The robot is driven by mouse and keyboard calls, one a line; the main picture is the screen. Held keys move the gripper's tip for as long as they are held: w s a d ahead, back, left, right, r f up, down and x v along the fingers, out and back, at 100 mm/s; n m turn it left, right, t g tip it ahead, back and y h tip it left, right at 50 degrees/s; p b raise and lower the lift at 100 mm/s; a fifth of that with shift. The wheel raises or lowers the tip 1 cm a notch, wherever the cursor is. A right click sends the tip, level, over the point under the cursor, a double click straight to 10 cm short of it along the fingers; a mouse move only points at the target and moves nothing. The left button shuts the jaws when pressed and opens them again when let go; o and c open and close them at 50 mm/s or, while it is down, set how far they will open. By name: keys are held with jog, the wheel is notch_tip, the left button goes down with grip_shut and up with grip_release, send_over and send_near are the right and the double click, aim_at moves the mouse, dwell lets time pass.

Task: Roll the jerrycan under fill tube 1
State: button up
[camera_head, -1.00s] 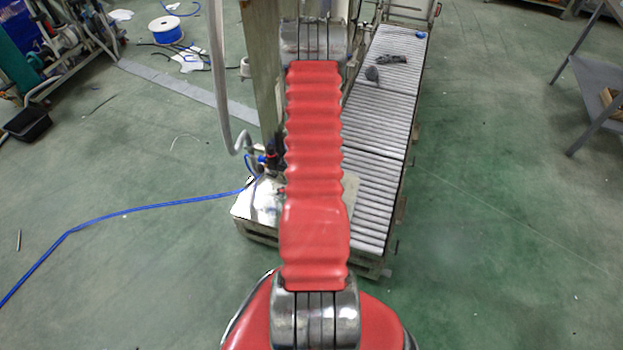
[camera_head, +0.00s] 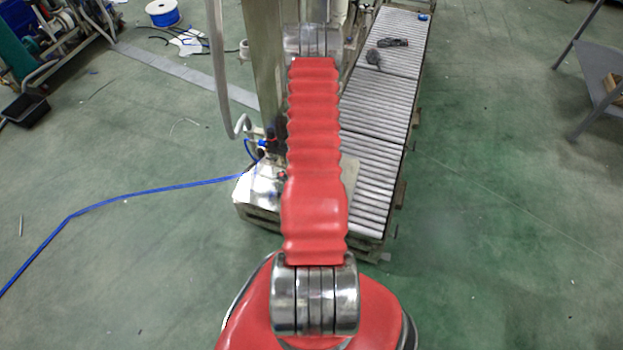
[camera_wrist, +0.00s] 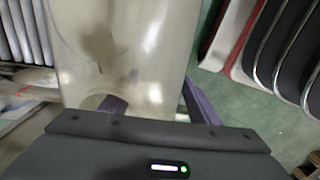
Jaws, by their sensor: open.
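A translucent, yellowish container, apparently the jerrycan (camera_wrist: 125,50), fills the middle of the wrist view, close ahead of my gripper (camera_wrist: 153,103). My gripper is open, with one purple finger overlapping the container's near part and the other by its right edge. I cannot tell whether they touch it. In the head view my red arm hides the gripper and nearly all of the container; a pale beige edge (camera_head: 350,172) shows right of the arm. Which part is fill tube 1 cannot be made out; a pale hose (camera_head: 221,80) hangs beside a metal column (camera_head: 266,60).
A roller conveyor (camera_head: 375,150) runs away behind my arm, with small dark items (camera_head: 393,43) on it. A blue hose (camera_head: 140,198) crosses the floor at left. A grey shelf (camera_head: 600,85) stands at far right. Green floor is clear on the right.

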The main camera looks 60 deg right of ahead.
jog(key=shift+c, duration=0.7)
jog(key=c, duration=1.2)
jog(key=shift+n, duration=0.3)
jog(key=w+d, duration=0.1)
jog(key=d, duration=0.5)
jog(key=w+d, duration=0.1)
jog(key=d, duration=0.5)
jog(key=w+d, duration=0.1)
jog(key=d, duration=0.5)
jog(key=shift+d+f, duration=0.15)
jog(key=shift+d, duration=0.15)
jog(key=o, duration=1.3)
notch_tip(320, 180, up, 14)
